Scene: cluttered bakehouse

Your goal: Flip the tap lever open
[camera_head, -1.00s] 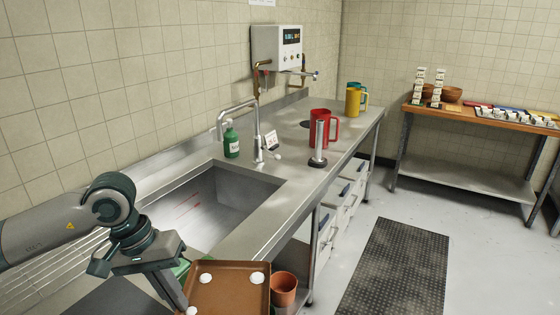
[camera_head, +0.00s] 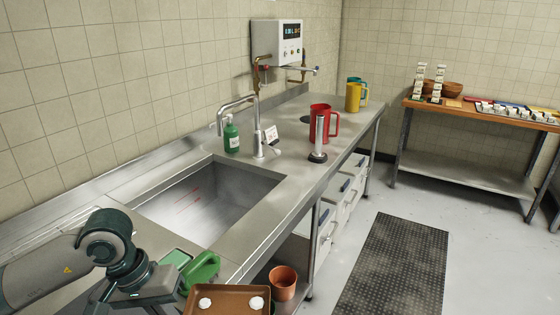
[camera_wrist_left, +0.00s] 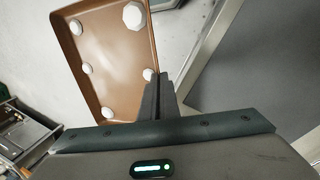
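The chrome tap (camera_head: 256,125) stands upright on the counter behind the sink, its spout bent left over the basin. A small pale knob, which looks like its lever (camera_head: 277,152), sticks out at the right of its base. Nothing touches it. My left gripper shows in the left wrist view (camera_wrist_left: 161,82) with its fingers together and nothing visible between them. In the head view its arm is low at the left, near the front of the sink and well short of the tap; the fingertips are hidden there. My right gripper is not in view.
A green bottle (camera_head: 231,136) stands left of the tap; a small white card (camera_head: 271,135), a metal cylinder (camera_head: 319,138) and a red jug (camera_head: 328,119) stand right. A brown tray (camera_head: 232,304), green can (camera_head: 203,268) and terracotta pot (camera_head: 283,283) are near the bottom. The sink (camera_head: 255,187) looks empty.

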